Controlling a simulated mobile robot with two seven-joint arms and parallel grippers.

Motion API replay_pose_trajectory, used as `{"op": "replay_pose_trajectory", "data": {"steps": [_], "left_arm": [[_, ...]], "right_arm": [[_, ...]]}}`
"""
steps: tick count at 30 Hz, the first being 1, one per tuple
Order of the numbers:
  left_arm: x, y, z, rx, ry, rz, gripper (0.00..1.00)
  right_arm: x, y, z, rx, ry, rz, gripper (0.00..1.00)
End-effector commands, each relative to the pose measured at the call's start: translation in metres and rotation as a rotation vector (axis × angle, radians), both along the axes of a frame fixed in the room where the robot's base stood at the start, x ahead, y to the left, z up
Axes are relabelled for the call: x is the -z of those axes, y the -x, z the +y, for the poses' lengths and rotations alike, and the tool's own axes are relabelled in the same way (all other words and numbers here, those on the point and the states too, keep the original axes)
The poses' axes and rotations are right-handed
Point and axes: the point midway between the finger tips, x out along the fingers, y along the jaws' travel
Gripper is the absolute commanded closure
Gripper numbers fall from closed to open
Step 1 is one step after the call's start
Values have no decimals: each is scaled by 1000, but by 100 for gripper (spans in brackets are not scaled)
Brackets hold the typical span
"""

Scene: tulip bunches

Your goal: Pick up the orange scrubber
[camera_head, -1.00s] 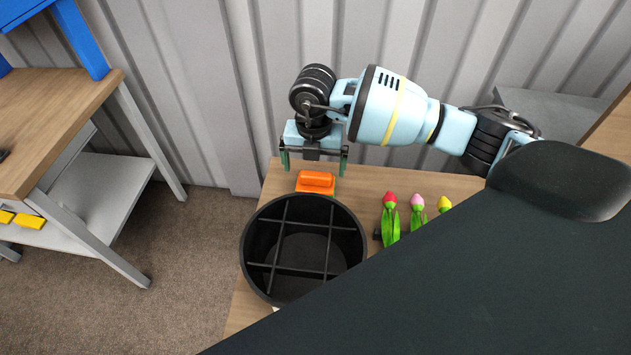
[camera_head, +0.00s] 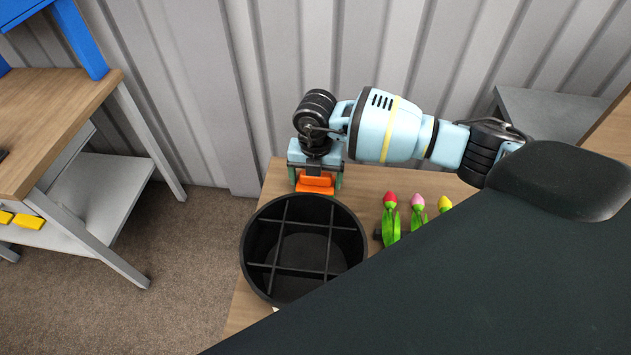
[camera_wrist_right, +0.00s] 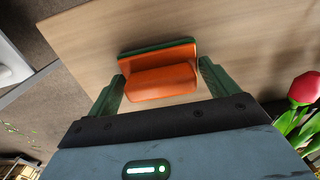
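The orange scrubber (camera_head: 316,185) lies on the wooden table behind the black divided bucket. It also shows in the right wrist view (camera_wrist_right: 160,82), with a raised handle and a green edge along its far side. My right gripper (camera_head: 317,180) is down over the scrubber, with one green finger at each side of it. In the right wrist view my right gripper (camera_wrist_right: 162,82) is open, and the scrubber's handle sits between the fingers, with small gaps seeming to remain. My left gripper is not in view.
The black bucket (camera_head: 249,224) with a cross divider stands just in front of the scrubber. Red, pink and yellow tulips (camera_head: 391,222) lie to its right. A corrugated wall (camera_head: 200,90) rises behind. Another table (camera_head: 45,130) stands at the left.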

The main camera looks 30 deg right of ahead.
Motion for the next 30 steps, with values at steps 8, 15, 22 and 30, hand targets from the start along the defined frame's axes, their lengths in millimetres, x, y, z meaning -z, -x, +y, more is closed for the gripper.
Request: {"op": "replay_pose_trajectory", "data": {"steps": [8, 15, 22, 30], "left_arm": [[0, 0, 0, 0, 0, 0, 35], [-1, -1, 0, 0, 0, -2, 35], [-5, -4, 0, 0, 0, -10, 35], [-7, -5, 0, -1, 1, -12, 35]], "right_arm": [[-1, 0, 0, 0, -1, -1, 38], [-10, -1, 0, 0, -2, -3, 38], [-51, -1, 0, -1, -2, -5, 38], [-92, -1, 0, 0, 0, -3, 38]]}}
